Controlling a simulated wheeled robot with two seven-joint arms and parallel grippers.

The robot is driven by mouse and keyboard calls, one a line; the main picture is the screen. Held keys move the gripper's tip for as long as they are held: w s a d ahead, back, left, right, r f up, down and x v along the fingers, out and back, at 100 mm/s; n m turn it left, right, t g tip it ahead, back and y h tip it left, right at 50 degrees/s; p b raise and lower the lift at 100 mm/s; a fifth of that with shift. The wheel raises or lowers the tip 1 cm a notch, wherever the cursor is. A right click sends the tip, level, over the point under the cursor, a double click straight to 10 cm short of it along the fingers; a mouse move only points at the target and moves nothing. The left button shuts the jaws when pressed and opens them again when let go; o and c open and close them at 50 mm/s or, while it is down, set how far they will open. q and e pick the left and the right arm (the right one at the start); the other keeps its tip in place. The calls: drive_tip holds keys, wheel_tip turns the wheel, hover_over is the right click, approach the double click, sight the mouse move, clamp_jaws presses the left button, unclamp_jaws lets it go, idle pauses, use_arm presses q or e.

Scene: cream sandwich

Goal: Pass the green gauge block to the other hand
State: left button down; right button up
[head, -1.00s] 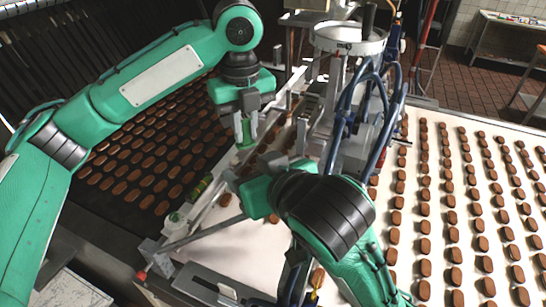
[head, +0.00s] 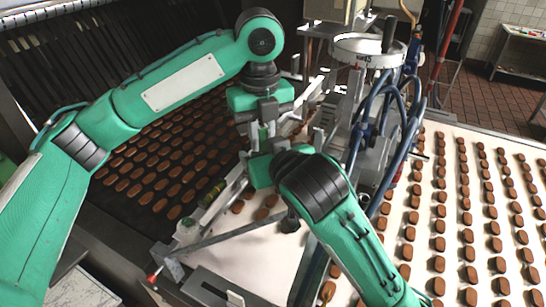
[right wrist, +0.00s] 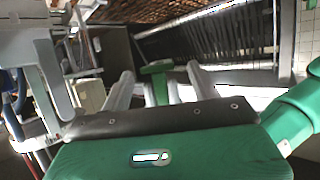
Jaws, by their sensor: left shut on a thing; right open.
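The green gauge block (head: 263,134) shows as a small green patch between the fingers of my left gripper (head: 261,136). My left gripper points down over the near end of the machine and is shut on the block. My right gripper (head: 246,160) is just below it, its fingers mostly hidden in the head view. In the right wrist view my right gripper (right wrist: 161,86) is open, with a finger on each side. The block (right wrist: 157,68) shows between and beyond these fingers. I cannot tell whether they touch it.
A machine with a round metal top (head: 362,49) and blue hoses stands just right of the grippers. A white belt (head: 433,247) with rows of brown biscuits runs at the right. A dark belt with more biscuits (head: 160,165) lies at the left. A metal rail passes below the grippers.

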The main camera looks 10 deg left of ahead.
drive_tip(key=shift+w+a+f, duration=0.15)
drive_tip(key=shift+w+a, duration=0.05)
drive_tip(key=shift+w, duration=0.1)
drive_tip(key=shift+c, duration=0.2)
